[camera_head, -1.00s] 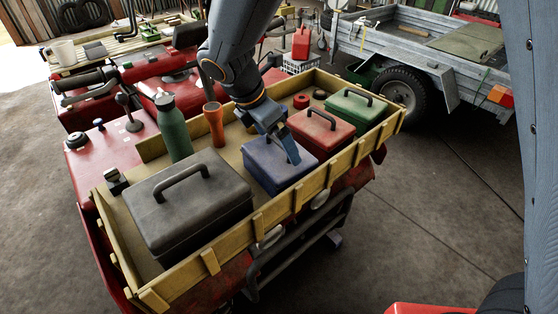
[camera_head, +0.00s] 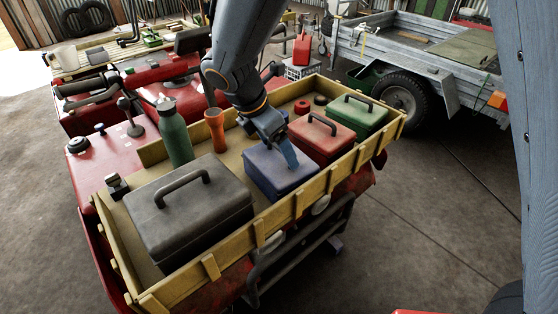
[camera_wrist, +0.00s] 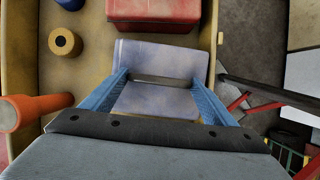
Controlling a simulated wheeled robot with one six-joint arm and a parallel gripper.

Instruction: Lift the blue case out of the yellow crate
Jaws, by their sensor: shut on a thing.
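The blue case (camera_head: 284,182) sits upright in the yellow crate (camera_head: 318,188), between the grey case and the red case. In the wrist view its pale blue lid (camera_wrist: 160,56) lies under my gripper (camera_wrist: 160,79). My gripper (camera_head: 283,154) is down at the lid, its blue fingers shut on the case at its dark handle (camera_wrist: 160,79). The arm and one finger hide most of the handle in the head view. No clear gap shows under the case; its bottom is hidden by the crate wall.
The grey case (camera_head: 190,215) and red case (camera_head: 320,138) flank it closely. The green case (camera_head: 356,117), an orange tumbler (camera_head: 215,130) and a green bottle (camera_head: 174,138) share the crate. A grey trailer (camera_head: 420,50) stands behind right. Open floor lies at right.

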